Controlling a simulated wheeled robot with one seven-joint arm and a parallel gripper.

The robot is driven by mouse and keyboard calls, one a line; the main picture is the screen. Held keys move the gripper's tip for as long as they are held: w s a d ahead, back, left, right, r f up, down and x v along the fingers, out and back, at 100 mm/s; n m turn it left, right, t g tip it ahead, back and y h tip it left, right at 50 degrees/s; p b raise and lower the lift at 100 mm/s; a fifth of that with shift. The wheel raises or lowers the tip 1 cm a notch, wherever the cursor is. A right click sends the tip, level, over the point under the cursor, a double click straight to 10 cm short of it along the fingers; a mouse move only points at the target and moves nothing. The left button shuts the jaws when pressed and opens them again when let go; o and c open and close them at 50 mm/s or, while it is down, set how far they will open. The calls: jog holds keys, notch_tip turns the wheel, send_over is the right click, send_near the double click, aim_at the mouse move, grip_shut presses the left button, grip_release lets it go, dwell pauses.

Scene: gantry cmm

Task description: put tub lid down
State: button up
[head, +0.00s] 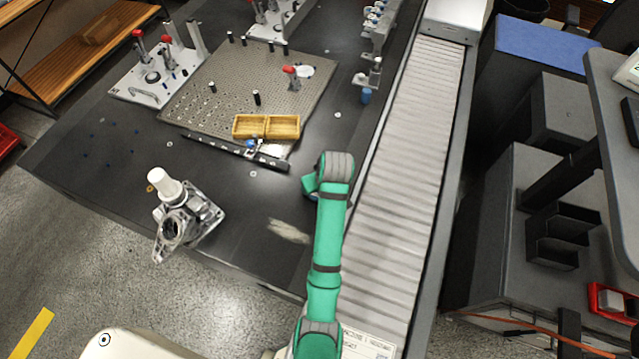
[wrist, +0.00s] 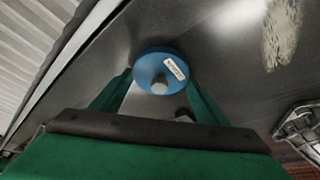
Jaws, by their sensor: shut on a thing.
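The tub lid (wrist: 150,64) is a round blue disc with a pale knob and a white label. It shows in the wrist view between the green fingers of my gripper (wrist: 158,82), which is shut on it. The lid is over the dark table top; I cannot tell whether it touches the surface. In the head view my gripper (head: 310,190) is at the end of my green arm, over the table's right side beside the roller conveyor. My arm hides most of the lid there. No tub can be made out for certain.
The roller conveyor (head: 405,170) runs along the table's right edge. A perforated fixture plate (head: 215,105) and a yellow two-part tray (head: 267,136) lie further back. A metal part with a white cylinder (head: 170,188) stands at left. Bare table (head: 240,190) lies between.

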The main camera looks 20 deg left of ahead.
jog(key=shift+f, duration=0.15)
jog(key=o, duration=1.1)
jog(key=v, duration=0.7)
jog(key=shift+s+r, duration=0.2)
jog(key=shift+r, duration=0.2)
